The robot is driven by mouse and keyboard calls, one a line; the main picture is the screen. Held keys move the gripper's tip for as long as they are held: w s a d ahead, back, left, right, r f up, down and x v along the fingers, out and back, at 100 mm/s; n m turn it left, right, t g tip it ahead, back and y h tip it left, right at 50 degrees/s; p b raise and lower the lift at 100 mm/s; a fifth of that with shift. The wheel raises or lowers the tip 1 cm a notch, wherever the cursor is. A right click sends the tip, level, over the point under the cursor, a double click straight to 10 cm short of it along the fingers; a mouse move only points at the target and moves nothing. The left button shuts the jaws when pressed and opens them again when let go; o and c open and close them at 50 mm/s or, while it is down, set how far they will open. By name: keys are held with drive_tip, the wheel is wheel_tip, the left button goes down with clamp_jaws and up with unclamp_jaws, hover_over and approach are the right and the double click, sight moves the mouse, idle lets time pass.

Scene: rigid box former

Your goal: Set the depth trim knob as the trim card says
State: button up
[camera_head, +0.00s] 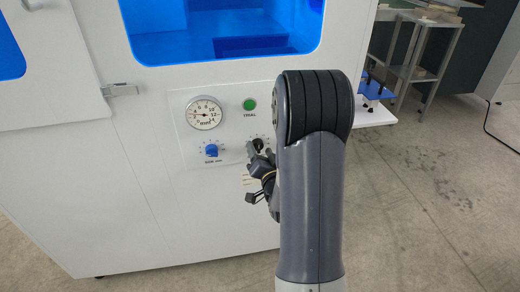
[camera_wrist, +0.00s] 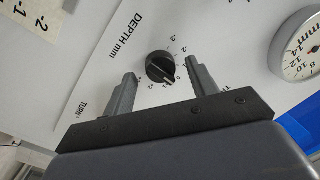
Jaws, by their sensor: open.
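The black depth trim knob (camera_wrist: 160,66) sits on a white panel beside the words "DEPTH mm". My gripper (camera_wrist: 160,70) is open, with one finger on each side of the knob; contact cannot be told. In the head view, my gripper (camera_head: 256,166) is in front of the panel, close to the dark knob (camera_head: 258,144), which it partly hides. A pale card (camera_wrist: 30,22) at the wrist view's upper left shows "-1" and "-2".
A round gauge (camera_head: 204,112) in mm and a blue knob (camera_head: 211,150) are left of the dark knob. A green TRIAL button (camera_head: 249,104) is above it. The white machine (camera_head: 160,220) has a blue-lit window above. My arm hides the panel's right side. Floor is open at right.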

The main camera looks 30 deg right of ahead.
drive_tip(key=shift+w, duration=0.45)
drive_tip(key=c, duration=1)
drive_tip(key=shift+f+n+b, duration=0.1)
drive_tip(key=shift+n+b, duration=0.2)
drive_tip(key=shift+b, duration=0.15)
drive_tip(key=n+b, duration=0.6)
drive_tip(key=b, duration=0.1)
drive_tip(key=shift+r+g, duration=0.2)
drive_tip(key=shift+g, duration=0.1)
